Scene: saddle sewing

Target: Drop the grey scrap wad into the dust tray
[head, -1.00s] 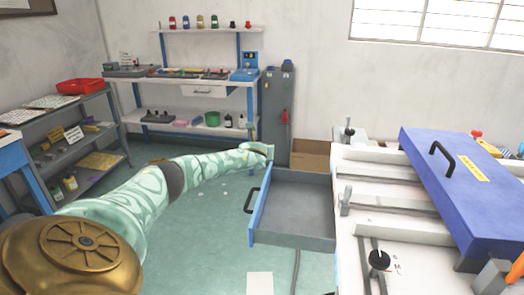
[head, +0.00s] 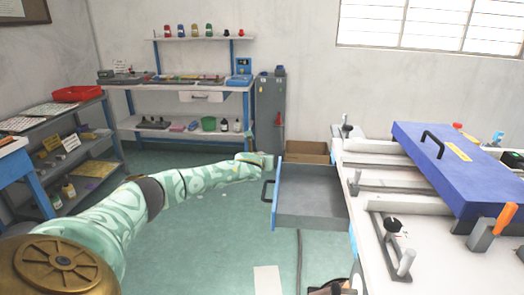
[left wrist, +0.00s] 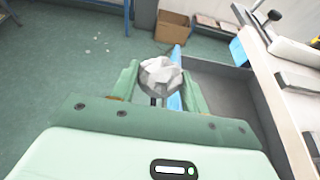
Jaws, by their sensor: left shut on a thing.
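The grey scrap wad (left wrist: 161,75) is a crumpled pale lump between the fingertips of my left gripper (left wrist: 160,84) in the left wrist view. The gripper is shut on it. In the head view my left gripper (head: 262,162) is at the end of the patterned green arm, beside the left rear corner of the dust tray. The wad cannot be made out there. The dust tray (head: 312,204) looks like an open grey drawer with a blue front and black handle. In the left wrist view the tray (left wrist: 222,95) lies to the right of the wad. My right gripper is not in view.
The white workbench (head: 370,262) stands right of the tray, with a blue slab (head: 465,175) and clamps on it. A cardboard box (head: 308,152) and grey cabinet (head: 270,115) stand behind. Green floor (head: 205,235) with small scraps is open to the left.

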